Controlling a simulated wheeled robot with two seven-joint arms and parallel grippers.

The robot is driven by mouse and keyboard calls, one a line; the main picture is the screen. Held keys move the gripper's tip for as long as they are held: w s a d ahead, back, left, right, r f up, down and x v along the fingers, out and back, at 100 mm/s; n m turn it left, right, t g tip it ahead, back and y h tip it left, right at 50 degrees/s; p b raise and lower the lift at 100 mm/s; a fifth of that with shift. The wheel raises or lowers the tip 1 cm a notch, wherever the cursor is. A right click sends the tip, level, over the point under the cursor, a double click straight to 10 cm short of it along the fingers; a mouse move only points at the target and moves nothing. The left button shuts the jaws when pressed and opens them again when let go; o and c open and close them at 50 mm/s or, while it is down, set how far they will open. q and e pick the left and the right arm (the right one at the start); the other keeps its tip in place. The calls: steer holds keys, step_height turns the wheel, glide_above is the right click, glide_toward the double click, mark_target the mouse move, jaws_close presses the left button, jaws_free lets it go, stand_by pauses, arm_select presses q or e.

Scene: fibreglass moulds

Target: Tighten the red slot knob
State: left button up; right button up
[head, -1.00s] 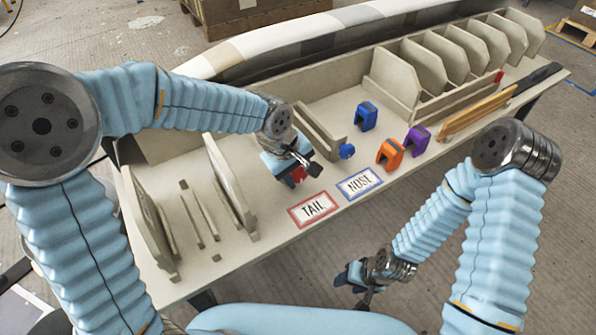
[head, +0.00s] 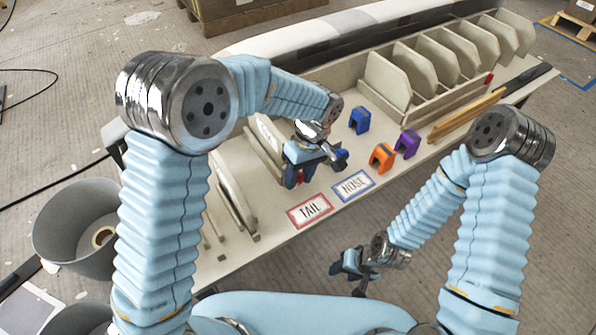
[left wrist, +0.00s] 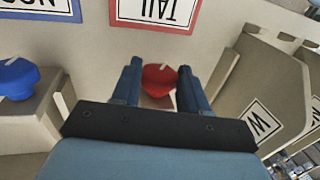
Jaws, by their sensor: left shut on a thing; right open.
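The red slot knob (left wrist: 160,79) sits between the two blue fingers of my left gripper (left wrist: 158,88) in the left wrist view. The fingers are shut on its sides. In the head view my left gripper (head: 298,172) is low over the bench behind the TAIL label (head: 309,210), and it mostly hides the knob. A blue knob (left wrist: 17,79) on a cream block stands to the left in the wrist view. My right gripper (head: 360,272) is open and empty, off the bench's front edge.
The NOSE label (head: 353,186) lies beside TAIL. Cream upright panels (head: 236,205) stand to the left. A grey bin (head: 75,235) is on the floor.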

arm_select(q)
steer(key=shift+d+g+y, duration=0.1)
steer(key=shift+g+y, duration=0.2)
steer(key=shift+y, duration=0.1)
steer(key=o, duration=1.1)
steer(key=shift+c, duration=0.2)
steer(key=v, duration=1.3)
steer(key=shift+r, duration=0.4)
